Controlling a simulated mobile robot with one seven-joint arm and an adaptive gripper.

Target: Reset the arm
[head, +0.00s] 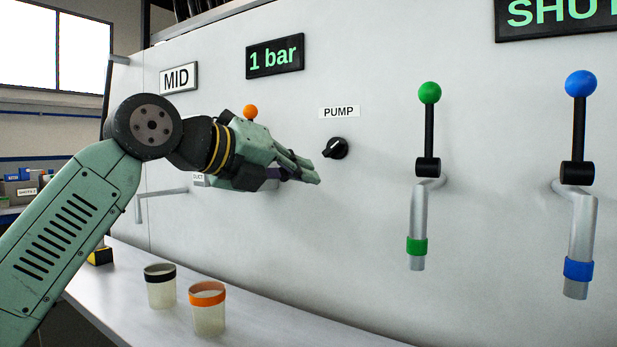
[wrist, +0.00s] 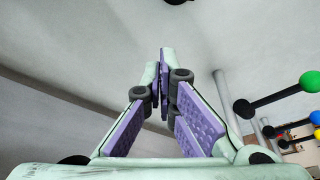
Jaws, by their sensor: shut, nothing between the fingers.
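My gripper (head: 312,172) is on the end of my pale green arm, in front of the white panel at the middle left of the head view. In the wrist view my gripper (wrist: 164,52) has its purple-padded fingers meeting at the tips, with nothing between them. In the head view the fingers point right, toward the black pump knob (head: 336,148), and are apart from it. My gripper hides most of a tap with an orange ball (head: 250,111).
A green-ball lever (head: 429,93) and a blue-ball lever (head: 581,83) with spouts stand at the right. A black-banded cup (head: 160,291) and an orange-rimmed cup (head: 208,315) stand on the ledge (head: 290,330) below my gripper. Displays read "1 bar" (head: 275,56) and "MID" (head: 179,78).

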